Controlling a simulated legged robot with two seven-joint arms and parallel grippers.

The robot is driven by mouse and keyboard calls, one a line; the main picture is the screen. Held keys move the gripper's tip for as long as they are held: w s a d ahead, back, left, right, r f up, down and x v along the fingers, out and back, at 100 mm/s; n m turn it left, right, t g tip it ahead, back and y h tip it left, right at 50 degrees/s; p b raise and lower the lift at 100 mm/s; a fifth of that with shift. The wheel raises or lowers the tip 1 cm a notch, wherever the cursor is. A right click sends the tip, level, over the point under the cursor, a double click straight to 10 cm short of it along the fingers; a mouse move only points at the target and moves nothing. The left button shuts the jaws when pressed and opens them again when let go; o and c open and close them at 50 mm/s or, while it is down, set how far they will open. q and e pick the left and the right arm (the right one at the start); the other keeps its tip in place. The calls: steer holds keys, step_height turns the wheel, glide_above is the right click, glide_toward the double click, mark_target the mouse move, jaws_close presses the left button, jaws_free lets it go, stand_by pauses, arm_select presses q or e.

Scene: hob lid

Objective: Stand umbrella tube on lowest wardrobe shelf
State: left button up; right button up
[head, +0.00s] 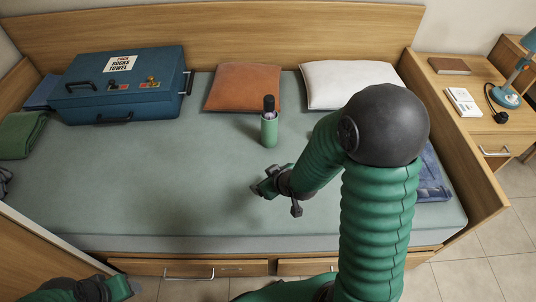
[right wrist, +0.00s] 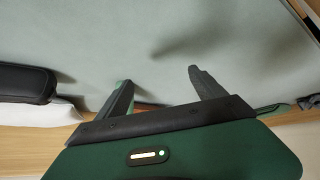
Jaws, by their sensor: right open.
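The green umbrella tube (head: 269,131), with a dark top sticking out of it, stands upright on the bed in the head view, in front of the orange cushion. My right gripper (head: 277,200) is over the bed, nearer to me than the tube and apart from it. Its two fingers are spread and empty in the right wrist view (right wrist: 160,88). My left gripper (head: 120,288) is at the lower left of the head view, in front of the bed; its jaws are not clear. I cannot make out the wardrobe shelf in either view.
A blue suitcase (head: 118,88), an orange cushion (head: 243,88) and a white pillow (head: 345,84) lie along the back of the bed (head: 150,190). A green folded cloth (head: 20,135) is at the left. A bedside table (head: 465,85) stands right. The middle of the bed is mostly clear.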

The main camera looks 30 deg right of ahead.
mark_target(273, 129)
steer(key=w+d+f+t+b, duration=0.3)
steer(key=w+d+f+t, duration=0.1)
steer(key=d+t, duration=0.1)
steer(key=shift+w+f+m+b, duration=0.2)
steer(key=shift+f+m+b, duration=0.1)
steer(key=shift+b, duration=0.05)
steer(key=d+r+m+t+h+b, duration=0.2)
steer(key=d+r+t, duration=0.2)
steer(key=d+t, duration=0.15)
steer(key=w+b, duration=0.1)
steer(key=w, duration=0.2)
steer(key=w+d+b, duration=0.1)
steer(key=w, duration=0.3)
steer(key=w+d+b, duration=0.1)
steer(key=w, duration=0.2)
steer(key=shift+w+r, duration=0.15)
steer(key=shift+w, duration=0.1)
steer(key=w+b, duration=0.1)
steer(key=w, duration=0.1)
steer(key=w+d+b, duration=0.1)
steer(key=w+b, duration=0.1)
steer(key=w, duration=0.1)
steer(key=shift+w, duration=0.2)
arm_select(q)
steer(key=s+x, duration=0.3)
steer(key=x, duration=1)
steer(key=shift+f, duration=0.45)
arm_select(e)
steer(key=shift+r, duration=0.1)
